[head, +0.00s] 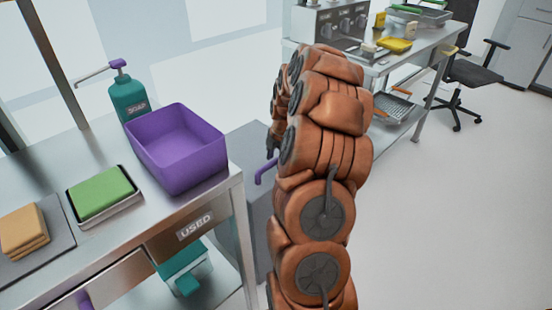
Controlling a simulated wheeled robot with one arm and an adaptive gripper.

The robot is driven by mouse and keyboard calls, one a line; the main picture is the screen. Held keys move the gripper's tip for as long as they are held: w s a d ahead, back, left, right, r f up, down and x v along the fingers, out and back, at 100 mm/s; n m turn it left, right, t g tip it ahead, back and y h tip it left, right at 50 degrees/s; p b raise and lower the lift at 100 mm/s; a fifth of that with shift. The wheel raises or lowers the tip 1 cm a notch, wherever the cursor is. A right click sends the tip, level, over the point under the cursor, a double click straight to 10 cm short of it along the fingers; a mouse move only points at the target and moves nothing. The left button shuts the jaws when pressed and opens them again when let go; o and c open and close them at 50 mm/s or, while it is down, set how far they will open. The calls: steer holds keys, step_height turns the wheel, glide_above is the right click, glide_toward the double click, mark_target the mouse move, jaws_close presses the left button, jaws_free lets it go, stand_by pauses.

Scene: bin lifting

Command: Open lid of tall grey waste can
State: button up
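The tall grey waste can (248,146) stands on the floor just right of the steel table, partly hidden by my orange arm and the table. A purple handle (264,171) shows at its right side, close to my arm. The lid looks flat, but I cannot tell whether it is fully shut. My gripper (273,144) shows only as a small dark part at the left edge of my arm, just above the purple handle. Whether it touches the handle is hidden, and its fingers are too covered to read.
The steel table (150,225) at left holds a purple bin (180,150), a teal pump bottle (128,97), a green sponge on a tray (100,192) and tan sponges (24,230). A second table (425,40) stands behind. The floor at right is clear up to an office chair (470,75).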

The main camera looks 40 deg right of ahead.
jaws_close()
stand_by(0.5)
